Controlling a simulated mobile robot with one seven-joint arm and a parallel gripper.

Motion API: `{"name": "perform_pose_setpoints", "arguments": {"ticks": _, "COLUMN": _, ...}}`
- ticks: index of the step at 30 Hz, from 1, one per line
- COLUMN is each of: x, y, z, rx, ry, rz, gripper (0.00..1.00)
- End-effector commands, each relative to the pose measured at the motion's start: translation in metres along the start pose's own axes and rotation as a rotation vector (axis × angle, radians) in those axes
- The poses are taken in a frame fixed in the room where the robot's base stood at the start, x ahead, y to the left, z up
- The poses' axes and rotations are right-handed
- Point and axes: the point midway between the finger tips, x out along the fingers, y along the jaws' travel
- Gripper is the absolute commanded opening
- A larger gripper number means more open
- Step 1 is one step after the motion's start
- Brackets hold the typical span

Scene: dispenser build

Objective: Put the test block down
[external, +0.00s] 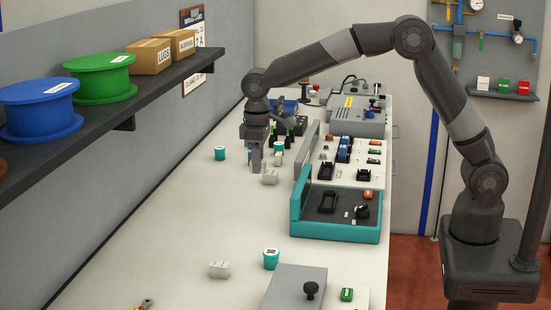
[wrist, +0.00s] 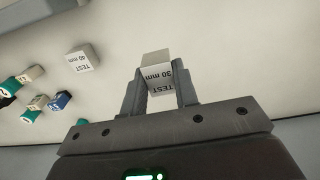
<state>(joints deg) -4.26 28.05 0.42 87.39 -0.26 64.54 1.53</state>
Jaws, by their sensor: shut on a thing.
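My gripper (external: 264,165) is over the white bench. In the wrist view its two fingers (wrist: 160,95) are shut on a pale test block (wrist: 155,78) marked "TEST 30 mm". The block sits between the fingertips and sticks out a little past them. I cannot tell whether its underside touches the bench. A second pale block (wrist: 82,57), marked "TEST 40 mm", lies apart to the left of it in the wrist view. In the external view a pale block (external: 270,177) shows right by the fingertips; I cannot tell which of the two it is.
A teal-edged tray (external: 336,232) with black parts stands to the right. Several teal and small parts (wrist: 32,116) lie beyond the marked blocks.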

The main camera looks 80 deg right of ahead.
Motion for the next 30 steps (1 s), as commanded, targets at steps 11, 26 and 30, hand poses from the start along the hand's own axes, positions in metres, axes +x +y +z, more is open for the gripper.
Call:
{"name": "perform_pose_setpoints", "arguments": {"ticks": 11, "x": -0.016, "y": -0.103, "z": 0.007, "rx": 0.043, "ry": 0.001, "rz": -0.001, "gripper": 0.00}}
{"name": "perform_pose_setpoints", "arguments": {"ticks": 26, "x": 0.033, "y": -0.198, "z": -0.006, "rx": 0.053, "ry": -0.001, "rz": 0.000, "gripper": 0.00}}
{"name": "perform_pose_setpoints", "arguments": {"ticks": 30, "x": 0.046, "y": -0.221, "z": -0.011, "rx": 0.054, "ry": -0.001, "rz": 0.000, "gripper": 0.00}}
